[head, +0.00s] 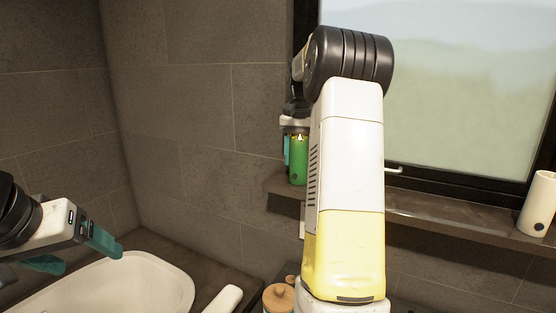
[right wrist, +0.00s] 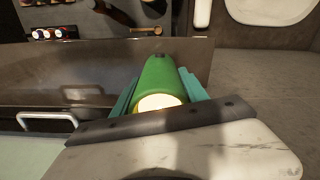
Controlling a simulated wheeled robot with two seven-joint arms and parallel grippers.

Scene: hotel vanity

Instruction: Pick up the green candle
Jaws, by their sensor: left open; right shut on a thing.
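The green candle (head: 298,160) is upright at the left end of the window ledge in the head view, partly hidden by my right arm. My right gripper (head: 292,150) is shut on it from above, with a teal finger along its left side. In the right wrist view the candle (right wrist: 158,82) lies between both teal fingers of the gripper (right wrist: 163,90), its pale top facing the camera. Whether its base touches the ledge I cannot tell. My left gripper (head: 80,252) is open and empty at the lower left, above the sink area.
The dark window ledge (head: 440,208) runs to the right, with a white candle (head: 540,203) at its right end. The window and its handle (head: 395,170) are behind my right arm. Below are a white basin (head: 130,285) and a wooden-lidded jar (head: 279,297).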

